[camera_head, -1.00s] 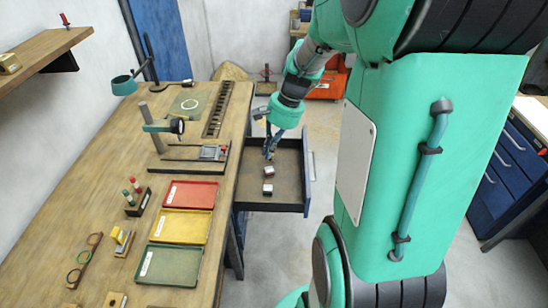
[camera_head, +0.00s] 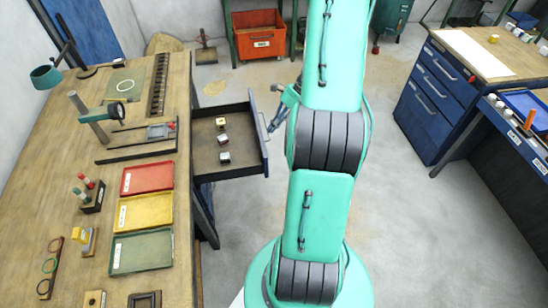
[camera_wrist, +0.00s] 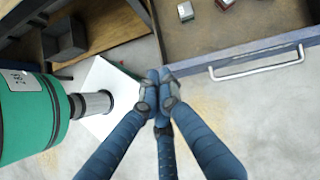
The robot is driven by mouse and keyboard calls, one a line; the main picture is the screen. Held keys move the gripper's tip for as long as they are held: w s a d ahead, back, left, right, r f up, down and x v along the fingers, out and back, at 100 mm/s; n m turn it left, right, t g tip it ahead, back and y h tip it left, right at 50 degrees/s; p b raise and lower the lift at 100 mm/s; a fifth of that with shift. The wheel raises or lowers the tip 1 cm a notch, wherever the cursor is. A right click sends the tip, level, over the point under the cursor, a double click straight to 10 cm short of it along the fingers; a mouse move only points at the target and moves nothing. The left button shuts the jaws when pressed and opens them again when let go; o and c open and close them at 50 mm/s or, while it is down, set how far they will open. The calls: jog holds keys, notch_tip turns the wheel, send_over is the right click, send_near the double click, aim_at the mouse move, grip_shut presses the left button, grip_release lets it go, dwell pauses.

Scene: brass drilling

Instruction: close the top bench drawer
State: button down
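The top bench drawer (camera_head: 205,169) is pulled out from the right side of the wooden bench. Its blue front panel (camera_head: 258,140) faces right and carries a pale handle, which shows clearly in the wrist view (camera_wrist: 256,64). My gripper (camera_head: 272,127) is outside the drawer, just right of its front. In the wrist view its blue fingers (camera_wrist: 158,76) meet at the tips with nothing between them. The fingertips are near the drawer's front edge and left of the handle; I cannot tell if they touch it.
Three small blocks (camera_head: 223,138) lie in the drawer. Red, yellow and green trays (camera_head: 143,213) and a magnifier stand (camera_head: 97,115) are on the bench. An orange bin (camera_head: 259,42) is at the back. Blue drawer cabinets (camera_head: 430,95) stand at right.

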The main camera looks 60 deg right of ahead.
jog(key=s+d+f+m+t, duration=0.2)
jog(key=s+d+f+m, duration=0.3)
jog(key=f, duration=0.7)
jog(key=s+d, duration=0.2)
jog(key=s, duration=0.1)
jog(key=shift+s+d+f, duration=0.2)
jog(key=shift+s+f, duration=0.1)
jog(key=shift+f, duration=0.05)
jog(key=shift+a+f, duration=0.1)
jog(key=w+a+f+b, duration=0.1)
jog(key=w+a+f, duration=0.6)
jog(key=shift+w+a+b, duration=0.35)
jog(key=shift+w+b, duration=0.05)
jog(key=w+a+b, duration=0.3)
jog(key=w+a, duration=2)
jog(key=shift+w+a+r, duration=0.1)
jog(key=shift+w+a, duration=0.25)
